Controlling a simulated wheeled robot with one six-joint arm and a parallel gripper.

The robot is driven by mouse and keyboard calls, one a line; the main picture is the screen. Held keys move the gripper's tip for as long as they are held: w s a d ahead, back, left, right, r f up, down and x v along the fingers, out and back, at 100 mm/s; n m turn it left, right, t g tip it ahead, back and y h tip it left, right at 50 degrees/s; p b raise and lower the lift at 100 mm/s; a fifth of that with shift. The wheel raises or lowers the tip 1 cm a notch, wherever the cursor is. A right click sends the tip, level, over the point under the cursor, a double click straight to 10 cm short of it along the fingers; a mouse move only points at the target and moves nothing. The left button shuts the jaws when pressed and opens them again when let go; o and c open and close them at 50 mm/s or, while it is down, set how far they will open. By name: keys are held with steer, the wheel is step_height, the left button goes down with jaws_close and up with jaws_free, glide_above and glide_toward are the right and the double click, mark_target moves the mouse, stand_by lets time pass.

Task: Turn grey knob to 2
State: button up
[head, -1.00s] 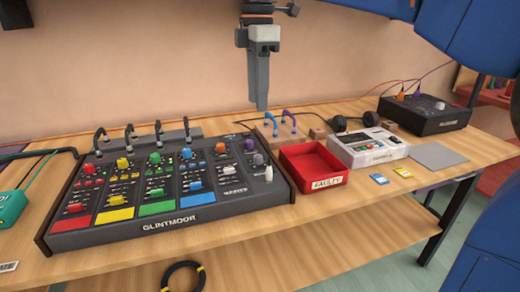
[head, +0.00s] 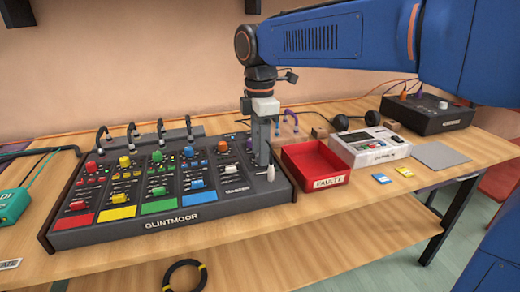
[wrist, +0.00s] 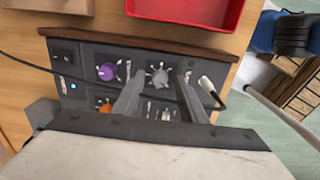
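The grey knob (wrist: 160,78) sits on the right end of the dark mixer panel (head: 165,238), next to the purple knob (wrist: 107,71). My gripper (head: 262,163) points straight down over that end of the panel and hides the grey knob in the head view. In the wrist view my gripper (wrist: 161,84) is open, with one finger on each side of the grey knob. Gaps show between knob and fingers. I cannot tell how far down beside the knob the tips reach. The knob's scale is too small to read.
A white cable plug (wrist: 207,83) stands close beside the right finger. The orange knob (wrist: 104,107) is near the left finger. A red tray (head: 313,180) stands just right of the mixer, with a white drum machine (head: 367,147) beyond it.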

steer(key=shift+f, duration=0.15)
steer(key=shift+c, duration=0.3)
jaws_close()
